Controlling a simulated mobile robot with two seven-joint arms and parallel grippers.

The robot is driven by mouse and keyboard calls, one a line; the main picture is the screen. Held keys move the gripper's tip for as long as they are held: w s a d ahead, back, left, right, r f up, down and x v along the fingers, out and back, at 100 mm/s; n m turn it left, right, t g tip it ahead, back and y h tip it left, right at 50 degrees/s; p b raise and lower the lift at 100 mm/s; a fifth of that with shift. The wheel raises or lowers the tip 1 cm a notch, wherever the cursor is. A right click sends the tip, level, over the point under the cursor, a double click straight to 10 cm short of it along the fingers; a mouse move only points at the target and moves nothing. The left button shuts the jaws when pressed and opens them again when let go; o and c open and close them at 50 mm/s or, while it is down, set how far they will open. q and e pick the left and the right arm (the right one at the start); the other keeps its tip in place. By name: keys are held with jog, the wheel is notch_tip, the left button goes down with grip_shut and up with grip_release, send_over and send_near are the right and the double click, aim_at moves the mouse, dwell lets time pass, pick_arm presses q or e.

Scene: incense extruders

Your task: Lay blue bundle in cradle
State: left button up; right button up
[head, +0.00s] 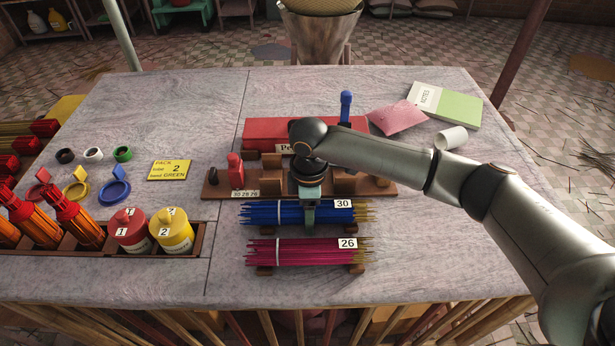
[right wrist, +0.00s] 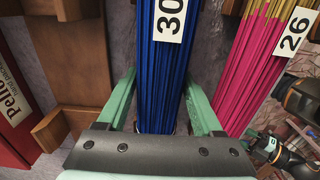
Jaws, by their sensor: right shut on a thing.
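The blue bundle (head: 275,213), tagged 30, lies left to right in front of a brown wooden rack (head: 385,189) with upright blocks, which looks like the cradle. My right gripper (head: 309,214) reaches down over the bundle's middle and is shut on it. In the right wrist view the blue bundle (right wrist: 166,85) runs between the green fingers (right wrist: 163,108). Whether it is clear of the table I cannot tell. The middle of the rack is hidden by my right arm. What looks like my left gripper (right wrist: 268,150) shows small at the wrist view's edge, its jaws unclear.
A pink bundle (head: 300,252), tagged 26, rests on small wooden supports just nearer than the blue one. A red box (head: 262,132) and a blue-handled tool (head: 345,106) stand behind the rack. Red and yellow jars (head: 172,231) sit at left. The table's right front is clear.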

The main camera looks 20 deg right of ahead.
pick_arm(q)
jog(key=shift+r, duration=0.1)
pick_arm(e)
jog(key=shift+r, duration=0.15)
notch_tip(320, 180, up, 2)
jog(key=p, duration=0.3)
jog(key=shift+r, duration=0.25)
jog(key=shift+r+p, duration=0.45)
jog(key=shift+r, duration=0.7)
pick_arm(q)
notch_tip(320, 180, up, 4)
jog(key=shift+f, duration=0.15)
